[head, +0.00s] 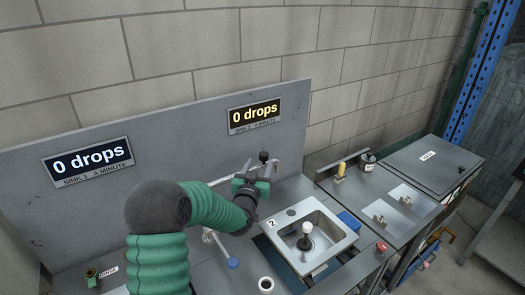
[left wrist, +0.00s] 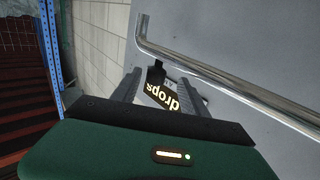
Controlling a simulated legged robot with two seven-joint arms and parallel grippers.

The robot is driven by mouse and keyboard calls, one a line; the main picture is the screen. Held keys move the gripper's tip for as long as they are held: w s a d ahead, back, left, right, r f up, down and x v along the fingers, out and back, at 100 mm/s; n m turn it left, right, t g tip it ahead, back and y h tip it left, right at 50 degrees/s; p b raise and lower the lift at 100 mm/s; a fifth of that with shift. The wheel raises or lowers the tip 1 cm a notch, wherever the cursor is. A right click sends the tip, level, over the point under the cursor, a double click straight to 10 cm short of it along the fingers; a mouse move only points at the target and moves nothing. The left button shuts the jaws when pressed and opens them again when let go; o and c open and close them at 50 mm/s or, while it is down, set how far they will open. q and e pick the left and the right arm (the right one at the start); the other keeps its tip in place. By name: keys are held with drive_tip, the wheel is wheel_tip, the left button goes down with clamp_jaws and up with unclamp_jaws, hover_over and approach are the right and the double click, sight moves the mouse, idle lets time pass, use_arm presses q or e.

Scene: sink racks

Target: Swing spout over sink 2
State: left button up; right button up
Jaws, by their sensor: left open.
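Sink 2 (head: 312,238) is a square metal basin labelled "2", with a white-topped upright plug-like piece inside. My left arm comes in from the left, and its gripper (head: 264,172) is behind the basin's back left corner, beside the faucet. In the left wrist view the two fingers (left wrist: 160,78) are apart with nothing between them. The chrome spout (left wrist: 235,80) runs diagonally past the fingertips there, its bent end at the top; I cannot tell whether it touches a finger. In the head view my gripper partly hides the faucet. My right gripper is not in view.
A backboard (head: 190,115) carries a sink 1 display (head: 88,162) and a sink 2 display (head: 255,115), both reading "0 drops". A blue-tipped lever (head: 232,263) is left of the basin.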

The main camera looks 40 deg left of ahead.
sight(266, 157)
use_arm(q)
drive_tip(key=w, duration=0.2)
drive_tip(key=w+a+r+p, duration=0.1)
drive_tip(key=w, duration=0.3)
drive_tip(key=shift+a+r, duration=0.2)
drive_tip(key=shift+r, duration=0.1)
drive_tip(key=a, duration=0.1)
drive_tip(key=w+a+f, duration=0.1)
drive_tip(key=a, duration=0.1)
drive_tip(key=shift+w+f, duration=0.3)
drive_tip(key=shift+s, duration=0.1)
drive_tip(key=shift+c, duration=0.3)
drive_tip(key=shift+d+r, duration=0.15)
drive_tip(key=shift+r, duration=0.05)
drive_tip(key=shift+c, duration=1.1)
drive_tip(key=shift+d+r, duration=0.25)
drive_tip(key=shift+d, duration=0.35)
drive_tip(key=c, duration=0.7)
clamp_jaws()
drive_tip(key=shift+a+f, duration=0.15)
drive_tip(key=shift+a, duration=0.2)
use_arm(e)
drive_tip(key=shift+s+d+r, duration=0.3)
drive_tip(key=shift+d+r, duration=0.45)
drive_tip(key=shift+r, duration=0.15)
